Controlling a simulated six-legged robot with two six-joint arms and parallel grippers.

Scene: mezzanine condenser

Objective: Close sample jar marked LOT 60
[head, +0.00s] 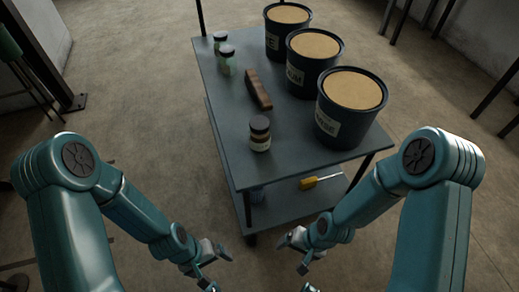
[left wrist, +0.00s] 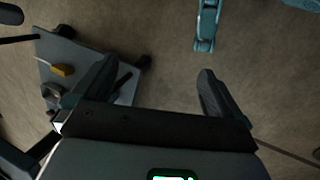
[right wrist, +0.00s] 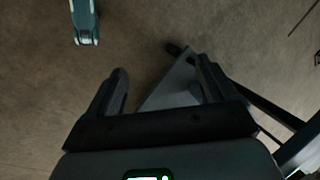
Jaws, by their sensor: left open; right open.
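Three small jars with dark lids stand upright on the cart's top shelf. The nearest jar (head: 260,134) has a pale label and brownish contents. Two greenish jars (head: 226,62) (head: 219,42) stand at the far left. The label writing is too small to read, so I cannot tell which is LOT 60, or whether each lid is tight. My left gripper (head: 220,268) is open and empty, in front of the cart and apart from it. My right gripper (head: 291,256) is open and empty, to its right. Neither wrist view shows a jar.
The grey cart (head: 230,146) carries three labelled dark buckets (head: 340,131) (head: 304,77) (head: 275,39) along its right side. A brown brush or block (head: 257,88) lies mid-shelf. A yellow-handled tool (head: 320,181) lies on the lower shelf.

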